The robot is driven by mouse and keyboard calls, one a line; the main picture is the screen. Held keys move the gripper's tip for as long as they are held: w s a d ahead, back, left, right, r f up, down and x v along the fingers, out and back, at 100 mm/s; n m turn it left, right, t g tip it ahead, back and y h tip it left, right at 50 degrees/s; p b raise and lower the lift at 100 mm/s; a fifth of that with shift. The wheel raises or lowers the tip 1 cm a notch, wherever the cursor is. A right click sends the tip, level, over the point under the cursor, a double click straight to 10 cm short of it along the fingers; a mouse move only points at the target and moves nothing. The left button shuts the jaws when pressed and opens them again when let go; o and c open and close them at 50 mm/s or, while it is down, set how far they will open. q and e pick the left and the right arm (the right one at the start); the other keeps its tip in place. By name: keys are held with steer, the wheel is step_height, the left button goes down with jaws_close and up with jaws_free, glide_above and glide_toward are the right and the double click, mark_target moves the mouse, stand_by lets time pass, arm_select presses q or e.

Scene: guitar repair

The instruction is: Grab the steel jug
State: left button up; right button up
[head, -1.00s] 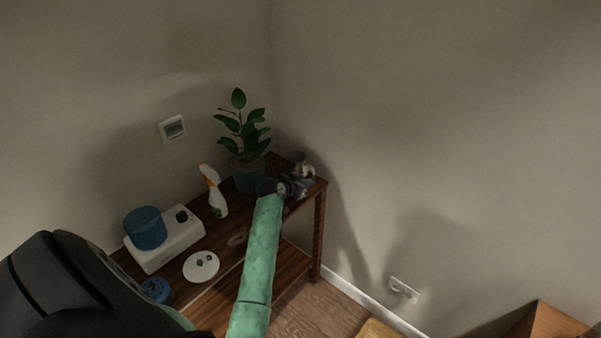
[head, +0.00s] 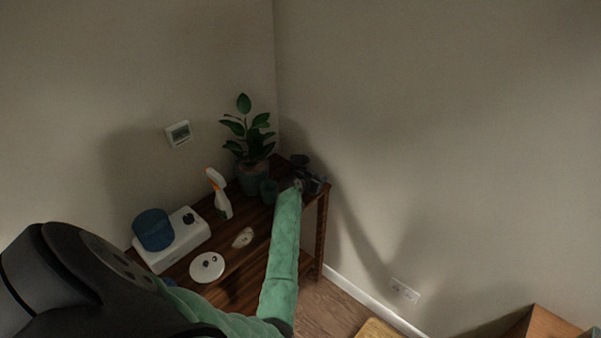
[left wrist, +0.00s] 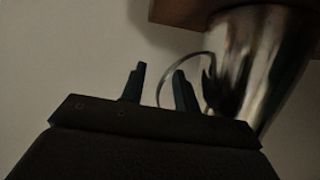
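The steel jug (left wrist: 262,50) is large and shiny at the upper right of the left wrist view, with a thin curved handle on its left side. My left gripper (left wrist: 160,78) has its two dark fingers apart. The handle's outer curve shows between the fingers, and the right finger overlaps the handle loop; I cannot tell if they touch. In the head view my left gripper (head: 313,184) is at the right end of the wooden table, small and dark. I cannot make out the jug clearly there. My right gripper is not in view.
Walls stand close behind and right.

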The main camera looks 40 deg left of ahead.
arm_select(q)
steer(key=shift+w+f, duration=0.2)
steer(key=shift+w, duration=0.15)
jaws_close()
steer(key=shift+r, duration=0.1)
stand_by(1.1)
